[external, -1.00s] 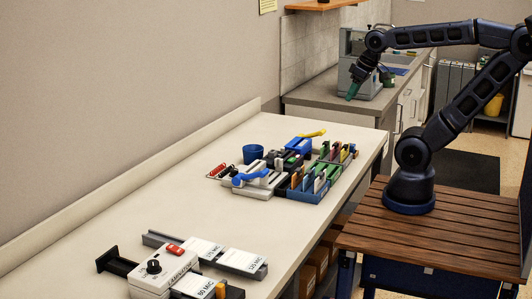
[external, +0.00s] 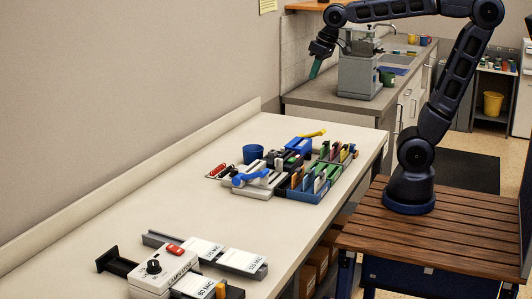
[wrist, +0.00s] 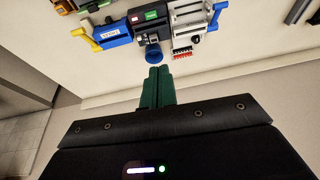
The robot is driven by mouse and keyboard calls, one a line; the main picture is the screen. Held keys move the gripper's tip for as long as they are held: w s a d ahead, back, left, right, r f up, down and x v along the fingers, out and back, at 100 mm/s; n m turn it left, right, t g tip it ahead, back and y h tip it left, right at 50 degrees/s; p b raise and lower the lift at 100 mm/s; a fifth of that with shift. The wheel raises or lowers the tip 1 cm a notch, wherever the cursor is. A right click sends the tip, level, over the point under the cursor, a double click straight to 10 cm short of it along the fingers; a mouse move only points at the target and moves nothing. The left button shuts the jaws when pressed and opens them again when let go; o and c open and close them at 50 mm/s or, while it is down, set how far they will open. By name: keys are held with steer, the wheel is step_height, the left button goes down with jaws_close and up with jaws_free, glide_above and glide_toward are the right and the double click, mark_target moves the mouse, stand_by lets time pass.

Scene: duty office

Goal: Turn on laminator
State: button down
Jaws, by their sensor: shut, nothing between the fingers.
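The laminator (external: 165,268) is a light grey box with a black dial and a red switch (external: 174,249) on top. It sits at the near left end of the long white counter. The position of its switch is too small to tell. My gripper (external: 314,69) has green fingers, shut and empty, and hangs high beyond the far end of the counter, well away from the laminator. In the wrist view the shut green fingers (wrist: 157,86) point toward the blue cup (wrist: 153,53), with a gap. The laminator does not show clearly in the wrist view.
The blue cup (external: 253,152), a blue-handled device (external: 257,177) and trays of coloured items (external: 313,182) crowd the far part of the counter. Grey rails with labelled packs (external: 243,261) lie beside the laminator. The middle of the counter (external: 175,200) is clear.

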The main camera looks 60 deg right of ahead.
steer(key=w+a+r+g, duration=0.1)
steer(key=w+a+r, duration=0.2)
steer(key=w+a, duration=1.1)
glide_above(170, 246)
steer(key=s, duration=0.3)
step_height(170, 246, down, 17)
steer(key=shift+r+g+h, duration=0.15)
steer(key=shift+g+h, duration=0.15)
steer(key=shift+g, duration=0.1)
steer(key=f, duration=0.4)
steer(key=w+f, duration=0.1)
steer(key=f, duration=0.4)
steer(key=w+f, duration=0.1)
steer(key=f, duration=0.3)
steer(key=shift+w+f, duration=0.25)
steer(key=shift+f, duration=0.15)
